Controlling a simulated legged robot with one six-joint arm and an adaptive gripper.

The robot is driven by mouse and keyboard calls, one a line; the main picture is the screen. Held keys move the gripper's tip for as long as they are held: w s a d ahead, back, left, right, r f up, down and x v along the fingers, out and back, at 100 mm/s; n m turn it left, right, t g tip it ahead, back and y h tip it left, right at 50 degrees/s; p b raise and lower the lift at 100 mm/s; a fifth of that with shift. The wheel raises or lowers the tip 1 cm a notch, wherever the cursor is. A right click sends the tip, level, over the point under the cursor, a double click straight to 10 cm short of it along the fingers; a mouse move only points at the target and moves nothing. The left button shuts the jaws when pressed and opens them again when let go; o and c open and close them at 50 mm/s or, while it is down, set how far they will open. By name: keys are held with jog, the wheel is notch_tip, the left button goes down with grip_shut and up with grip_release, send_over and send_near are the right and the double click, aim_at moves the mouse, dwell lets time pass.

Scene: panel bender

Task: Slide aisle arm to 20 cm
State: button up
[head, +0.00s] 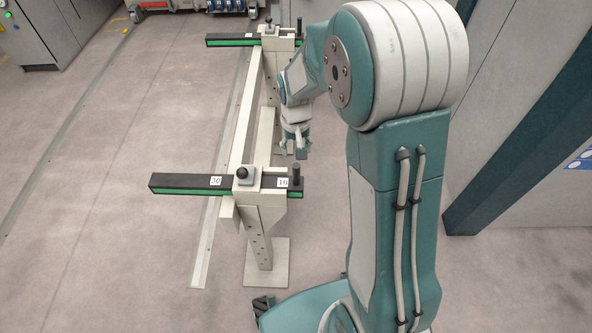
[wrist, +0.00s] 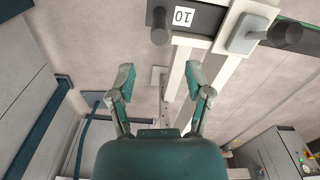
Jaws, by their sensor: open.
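The near support arm (head: 195,184) is a black bar with a green side strip, lying across the near post of a cream frame. It bears number labels 30 and 10, with a grey clamp (head: 245,176) between them and a black upright peg (head: 296,172) at its right end. A similar far arm (head: 228,40) lies on the far post. In the wrist view the near arm's peg (wrist: 159,24), 10 label (wrist: 183,16) and clamp (wrist: 248,34) show at the top. My gripper (head: 297,147) is open and empty, beyond the near arm; its fingers (wrist: 162,82) are apart.
The cream frame's long rails (head: 243,105) join both posts, close beside my gripper. A grey cabinet with lights (head: 45,35) stands at the far left. A teal-edged grey panel (head: 535,130) stands at the right. The floor left of the frame is clear.

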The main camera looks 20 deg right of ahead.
aim_at(296, 172)
notch_tip(296, 172, down, 10)
jog(key=shift+f, duration=0.15)
grip_shut()
dwell(0.3)
